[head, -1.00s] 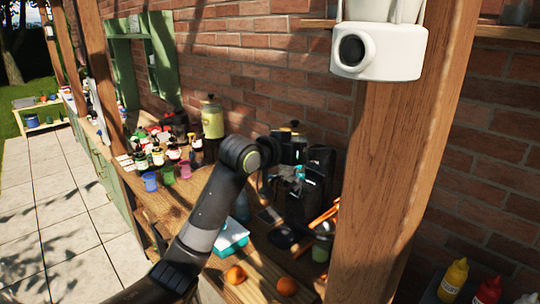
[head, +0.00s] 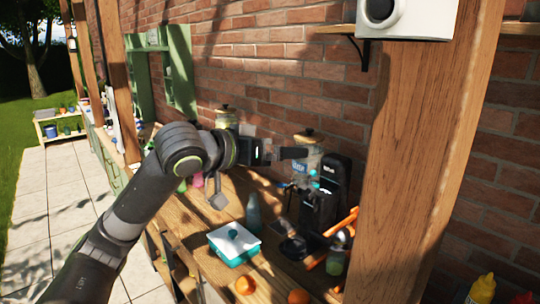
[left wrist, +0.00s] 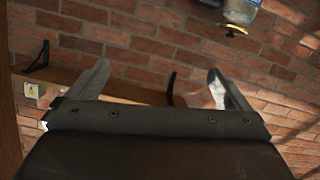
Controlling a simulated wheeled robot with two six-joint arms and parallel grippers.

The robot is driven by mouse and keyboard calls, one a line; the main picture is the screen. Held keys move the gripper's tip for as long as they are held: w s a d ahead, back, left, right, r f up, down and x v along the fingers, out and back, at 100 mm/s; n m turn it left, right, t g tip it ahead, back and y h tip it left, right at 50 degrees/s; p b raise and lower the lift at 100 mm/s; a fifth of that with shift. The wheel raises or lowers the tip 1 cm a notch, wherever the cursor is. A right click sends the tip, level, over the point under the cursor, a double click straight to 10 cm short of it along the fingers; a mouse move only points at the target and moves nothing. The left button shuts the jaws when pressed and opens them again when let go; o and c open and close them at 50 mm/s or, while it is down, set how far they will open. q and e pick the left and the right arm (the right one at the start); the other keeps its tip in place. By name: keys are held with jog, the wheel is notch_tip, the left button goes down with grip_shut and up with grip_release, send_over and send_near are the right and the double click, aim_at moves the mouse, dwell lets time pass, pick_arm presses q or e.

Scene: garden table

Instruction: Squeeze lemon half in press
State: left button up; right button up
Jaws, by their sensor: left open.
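I cannot make out a lemon half in either view. A tool with orange handles (head: 346,222) lies at the right of the wooden counter beside the post; I cannot tell whether it is the press. My left gripper (head: 262,178) is raised above the counter, left of the black machine (head: 325,195) and apart from the tool. In the left wrist view the left gripper (left wrist: 160,78) has its two fingers wide apart with nothing between them, facing the brick wall. My right gripper is in neither view.
A teal box with a white lid (head: 234,242) and a grey-blue bottle (head: 253,214) stand on the counter. Two round orange fruits (head: 245,285) lie at its front. A glass dispenser (head: 308,160) stands by the wall. A thick wooden post (head: 420,150) bounds the right.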

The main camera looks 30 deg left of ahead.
pick_arm(q)
jog(key=shift+s+r, duration=0.1)
jog(key=shift+s, duration=0.3)
jog(key=shift+a, duration=0.1)
